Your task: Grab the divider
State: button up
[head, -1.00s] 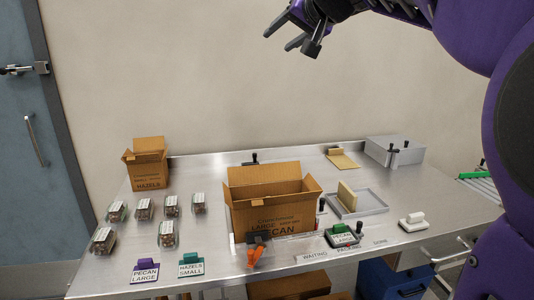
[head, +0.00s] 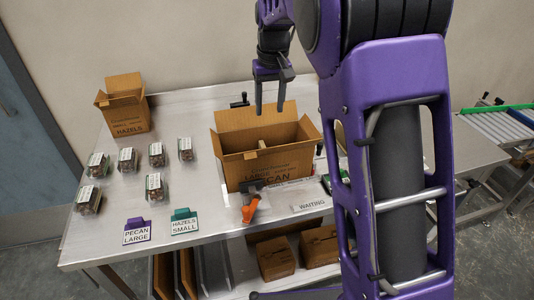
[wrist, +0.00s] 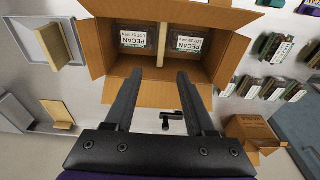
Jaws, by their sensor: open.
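The large open pecan carton (head: 240,173) stands on the steel bench. In the wrist view a thin tan divider (wrist: 163,42) stands upright inside the carton (wrist: 95,45), between two pecan clamshells (wrist: 133,37) (wrist: 190,42); its top edge shows in the head view (head: 258,148). Another tan board (wrist: 50,46) stands in a grey tray (wrist: 75,38) beside the carton. My gripper (head: 270,100) is open and empty, pointing down above the carton's back flap. In the wrist view the gripper (wrist: 160,76) has its fingers apart, near the carton edge and short of the divider.
Several clamshells (head: 127,159) and a hazels carton (head: 125,113) are on the left. Purple (head: 136,232) and teal (head: 184,222) label stands and an orange-handled tool (head: 250,208) are at the front. My arm hides the bench's right side. The carton's raised flaps surround its opening.

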jog(key=f, duration=0.5)
jog(key=w+f, duration=0.1)
jog(key=f, duration=0.4)
jog(key=w+f, duration=0.1)
jog(key=f, duration=0.5)
jog(key=shift+w+a, duration=0.15)
jog(key=shift+a, duration=0.25)
jog(key=shift+r, duration=0.1)
jog(key=shift+c, duration=0.3)
grip_shut()
